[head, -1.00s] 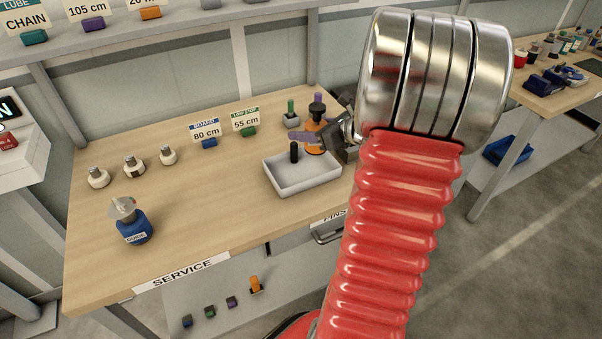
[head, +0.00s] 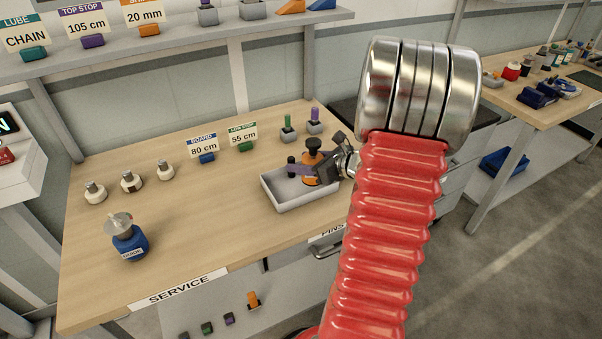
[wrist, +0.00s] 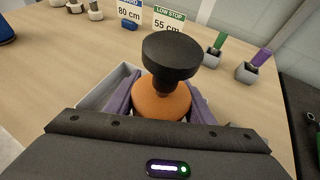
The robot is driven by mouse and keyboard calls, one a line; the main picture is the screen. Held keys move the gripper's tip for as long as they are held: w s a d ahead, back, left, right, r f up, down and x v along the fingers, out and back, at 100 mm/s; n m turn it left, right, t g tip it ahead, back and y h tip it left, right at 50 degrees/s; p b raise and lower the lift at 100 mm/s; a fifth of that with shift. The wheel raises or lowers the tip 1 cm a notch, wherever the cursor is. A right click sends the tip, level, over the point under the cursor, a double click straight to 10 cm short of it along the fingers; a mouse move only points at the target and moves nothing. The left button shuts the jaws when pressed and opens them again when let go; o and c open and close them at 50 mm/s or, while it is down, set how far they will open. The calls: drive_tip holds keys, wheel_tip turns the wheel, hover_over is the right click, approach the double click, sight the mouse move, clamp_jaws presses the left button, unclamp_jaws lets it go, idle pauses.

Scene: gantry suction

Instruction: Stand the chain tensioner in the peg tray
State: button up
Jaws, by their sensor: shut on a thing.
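The chain tensioner, an orange body with a black knob on top (head: 313,158), is upright in my gripper (head: 308,172). In the wrist view the two purple fingers are shut on its orange body (wrist: 160,100), and the black knob (wrist: 171,56) stands above them. The pale grey peg tray (head: 284,205) lies on the bench, and the tensioner is over or inside its right part. I cannot tell whether its base touches the tray floor. The tray's rim also shows in the wrist view (wrist: 93,95).
Behind the tray stand grey blocks with a green pin (head: 287,121) and a purple pin (head: 315,114). Cards reading 80 cm (head: 203,146) and 55 cm (head: 243,134) stand to the left. A blue bottle-like item (head: 130,243) is at front left. The bench's middle is clear.

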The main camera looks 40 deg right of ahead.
drive_tip(key=shift+f, duration=1.8)
drive_tip(key=shift+f, duration=0.1)
drive_tip(key=o, duration=1.5)
drive_tip(key=shift+c, duration=0.2)
drive_tip(key=v, duration=1.2)
drive_tip(key=shift+s, duration=0.1)
